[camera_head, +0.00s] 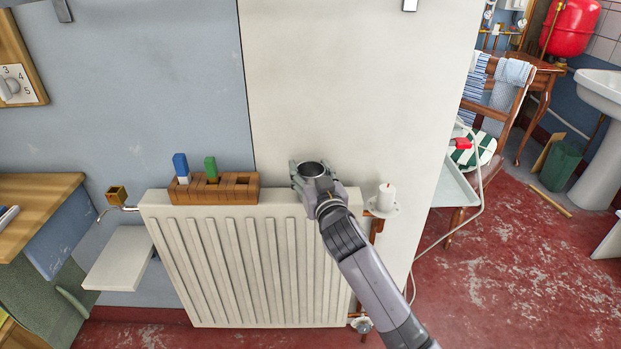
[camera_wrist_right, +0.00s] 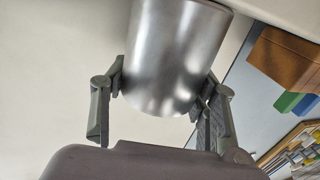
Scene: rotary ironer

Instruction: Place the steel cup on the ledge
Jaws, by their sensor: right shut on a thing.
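The steel cup (camera_head: 312,169) is in my right gripper (camera_head: 318,180), at the right end of the white radiator's top (camera_head: 285,207). Its dark round mouth faces up in the head view. In the right wrist view the shiny cup (camera_wrist_right: 172,55) sits between the two grey fingers of the gripper (camera_wrist_right: 165,95), which are shut on its sides. That view is upside down, and the cup's base is near its top edge. I cannot tell whether the base touches a surface. My left gripper is not in view.
A wooden block holder (camera_head: 215,190) with a blue block (camera_head: 181,167) and a green block (camera_head: 210,167) stands left of the cup. A small white shelf (camera_head: 119,259) is at lower left.

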